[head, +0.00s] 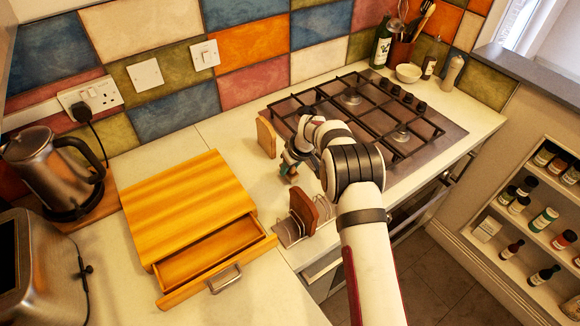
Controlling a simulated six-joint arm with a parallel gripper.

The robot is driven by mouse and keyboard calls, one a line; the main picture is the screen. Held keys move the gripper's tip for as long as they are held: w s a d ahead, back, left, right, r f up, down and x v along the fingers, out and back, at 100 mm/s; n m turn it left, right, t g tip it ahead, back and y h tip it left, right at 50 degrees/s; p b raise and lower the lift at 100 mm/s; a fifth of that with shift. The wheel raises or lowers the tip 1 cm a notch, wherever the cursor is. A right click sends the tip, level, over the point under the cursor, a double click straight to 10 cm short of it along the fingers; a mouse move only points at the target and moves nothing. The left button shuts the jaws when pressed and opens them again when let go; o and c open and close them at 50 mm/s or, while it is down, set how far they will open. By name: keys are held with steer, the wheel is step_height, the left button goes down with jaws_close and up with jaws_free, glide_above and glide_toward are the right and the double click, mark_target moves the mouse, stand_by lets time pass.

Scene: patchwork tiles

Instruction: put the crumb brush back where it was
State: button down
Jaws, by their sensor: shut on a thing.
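My gripper (291,166) is over the counter, between the wooden box and the hob. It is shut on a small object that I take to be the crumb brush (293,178). The brush is mostly hidden by my gripper and arm, so its shape and tilt are unclear. A yellow wooden box (187,202) stands on the counter to the left. Its front drawer (217,263) is pulled open by its metal handle side, and the visible inside looks empty.
A tan board-like piece (266,137) stands upright behind my gripper. The hob (350,97) is right. A kettle (50,170) and toaster (38,268) are left.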

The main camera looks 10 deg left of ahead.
steer(key=shift+f, duration=0.1)
steer(key=c, duration=0.5)
jaws_free()
steer(key=shift+c, duration=0.2)
steer(key=v, duration=1.2)
steer(key=s+d+r+m+g, duration=0.1)
steer(key=s+d+r+m, duration=0.5)
steer(key=s+r, duration=0.4)
steer(key=s+d+m, duration=0.3)
steer(key=s, duration=0.7)
steer(key=s+d+m+g+h, duration=0.1)
steer(key=s+d+m, duration=0.1)
steer(key=s, duration=0.8)
steer(key=s+d+m+g, duration=0.1)
steer(key=s+d+m, duration=0.2)
steer(key=s, duration=0.6)
steer(key=shift+s+d+f+m, duration=0.3)
steer(key=shift+s+d+f, duration=0.1)
steer(key=shift+d+f, duration=0.1)
